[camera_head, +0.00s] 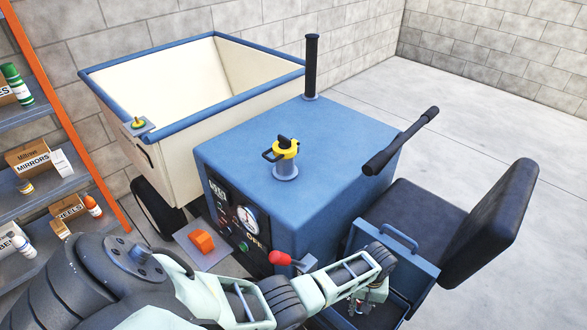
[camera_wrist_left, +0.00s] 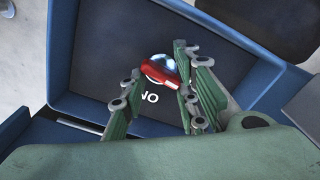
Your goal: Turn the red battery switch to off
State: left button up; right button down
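The red battery switch (camera_wrist_left: 157,76) shows in the left wrist view, with its handle slanted across a shiny round base on a dark panel (camera_wrist_left: 95,65). White letters, seen upside down and apparently reading ON, are beside it. My left gripper (camera_wrist_left: 159,60) is open, with one finger on each side of the switch in that view. I cannot tell whether either finger touches it. In the head view my left gripper (camera_head: 366,299) reaches into the blue compartment below the seat, and the switch cannot be made out there. My right gripper is not in view.
A blue machine (camera_head: 300,150) carries a yellow-and-black filler cap (camera_head: 284,150), a gauge panel and a red-knobbed lever (camera_head: 279,257) near my left arm. A cream cart stands behind; shelves are at left. Floor at right is clear.

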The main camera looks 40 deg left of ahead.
pick_arm(q)
jog(key=m+b, duration=0.2)
jog(key=m, duration=0.1)
jog(key=f+m+b, duration=0.1)
jog(key=m+b, duration=0.1)
jog(key=m, duration=0.1)
jog(key=shift+s+a, duration=0.1)
jog(key=shift+s, duration=0.05)
notch_tip(320, 180, up, 9)
jog(key=p, duration=0.2)
jog(key=shift+m+t+h, duration=0.3)
jog(key=shift+m+h, duration=0.1)
jog(key=shift+m, duration=0.1)
jog(key=s+f, duration=0.1)
jog(key=s, duration=0.1)
jog(key=s+d+f, duration=0.1)
jog(key=s, duration=0.1)
jog(key=s+f, duration=0.1)
jog(key=s, duration=0.1)
jog(key=shift+d+f, duration=0.15)
jog(key=shift+d, duration=0.2)
jog(key=s+a+f+b, duration=0.1)
jog(key=s+a+f, duration=0.2)
jog(key=s+f, duration=0.6)
jog(key=s+a+f+b, duration=0.1)
jog(key=s+a+f, duration=0.2)
jog(key=s+f, duration=0.6)
jog(key=shift+s+a+f+t, duration=0.25)
jog(key=shift+s+f+t, duration=0.15)
jog(key=shift+f, duration=2.3)
